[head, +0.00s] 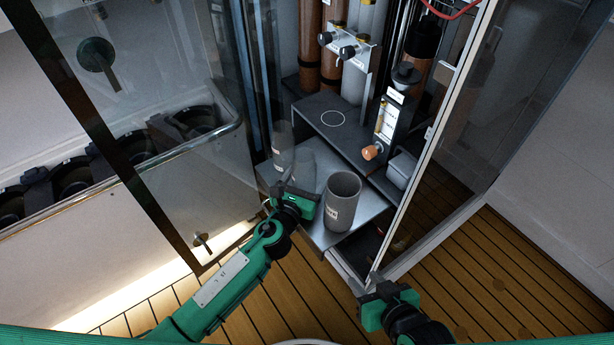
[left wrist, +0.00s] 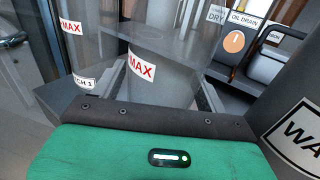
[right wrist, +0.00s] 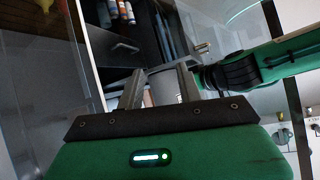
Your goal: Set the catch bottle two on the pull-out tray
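A clear catch bottle (head: 303,170) with a red MAX label stands upright by the pull-out tray's (head: 322,236) left part; its number is not readable. It also shows in the left wrist view (left wrist: 160,85). My left gripper (head: 298,192) is low at its near side, fingers spread wide to either side of it; a gap seems to show at the left finger. A second clear bottle (head: 283,145), its label ending in "CH 1" (left wrist: 82,82), stands behind it to the left. My right gripper (head: 378,289) is open and empty in front of the cabinet.
A dark grey waste beaker (head: 343,203) stands on the tray, right of my left gripper. A black shelf (head: 335,122) with a white ring lies behind. Glass doors (head: 455,130) flank the opening. A silver-framed rack (head: 120,180) is at left.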

